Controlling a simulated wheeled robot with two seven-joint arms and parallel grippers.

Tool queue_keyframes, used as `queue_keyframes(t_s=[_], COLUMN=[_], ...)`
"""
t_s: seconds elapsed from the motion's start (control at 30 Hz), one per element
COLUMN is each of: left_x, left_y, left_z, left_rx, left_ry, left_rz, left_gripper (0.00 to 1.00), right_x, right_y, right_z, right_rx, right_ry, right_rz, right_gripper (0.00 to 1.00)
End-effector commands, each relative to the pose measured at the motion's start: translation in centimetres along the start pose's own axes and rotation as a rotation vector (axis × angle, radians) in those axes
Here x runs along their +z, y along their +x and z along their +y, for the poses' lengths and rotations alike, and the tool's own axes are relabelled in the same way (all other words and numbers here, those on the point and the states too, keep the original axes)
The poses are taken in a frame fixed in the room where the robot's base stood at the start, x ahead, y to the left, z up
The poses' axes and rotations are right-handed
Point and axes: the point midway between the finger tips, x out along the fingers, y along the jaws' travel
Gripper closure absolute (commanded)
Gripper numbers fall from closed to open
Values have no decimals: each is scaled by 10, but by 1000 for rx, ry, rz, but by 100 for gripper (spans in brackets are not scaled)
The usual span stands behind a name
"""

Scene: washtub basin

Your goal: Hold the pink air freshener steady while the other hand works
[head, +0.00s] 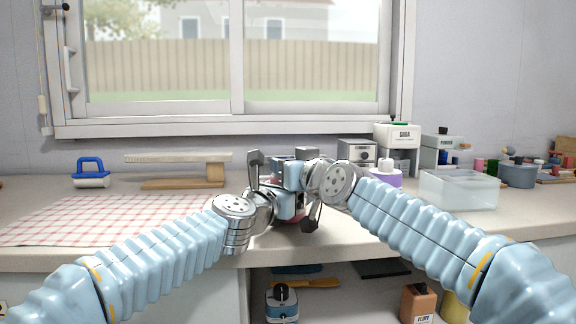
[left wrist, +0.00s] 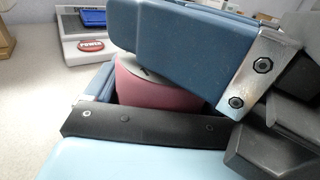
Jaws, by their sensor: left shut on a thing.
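The pink air freshener (left wrist: 160,88) shows in the left wrist view as a rounded pink body with a pale top. It sits between blue and black gripper parts, which cover much of it. In the head view only a small pinkish patch of it (head: 299,212) shows low among the grippers, near the counter's front edge. My left gripper (head: 284,205) is shut on it. My right gripper (head: 297,176) is close against the same spot from the right. Its fingers overlap the left gripper, and I cannot tell whether they are open or touching the air freshener.
A checkered cloth (head: 85,219) lies on the counter at left, with a blue-handled brush (head: 91,174) and a wooden stand (head: 190,170) behind. At right are a purple container (head: 385,179), a clear tub (head: 458,190) and white dispensers (head: 397,140). An open shelf lies below the counter.

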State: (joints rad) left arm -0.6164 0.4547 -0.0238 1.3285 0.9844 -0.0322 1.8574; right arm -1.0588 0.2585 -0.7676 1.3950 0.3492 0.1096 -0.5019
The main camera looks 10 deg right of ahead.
Motion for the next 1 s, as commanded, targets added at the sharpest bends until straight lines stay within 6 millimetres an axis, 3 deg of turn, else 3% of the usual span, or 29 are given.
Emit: queue_keyframes(t_s=[0.43, 0.47, 0.57, 1.0], left_x=[2, 2, 2, 1], left_y=[-1, -1, -1, 0], left_z=[-1, -1, -1, -1], left_rx=[-1, -1, -1, -1], left_ry=[-1, -1, -1, -1], left_rz=[-4, -4, -4, -3], left_gripper=[44, 44, 44, 44], right_x=[3, 3, 2, -2], right_y=[-1, -1, -1, -7], right_z=[0, 0, 0, -2], right_rx=[20, 19, 19, 17], right_ry=[-1, -1, -1, -2], right_rz=[-5, -5, -3, 4], right_gripper=[92, 58, 43, 41])
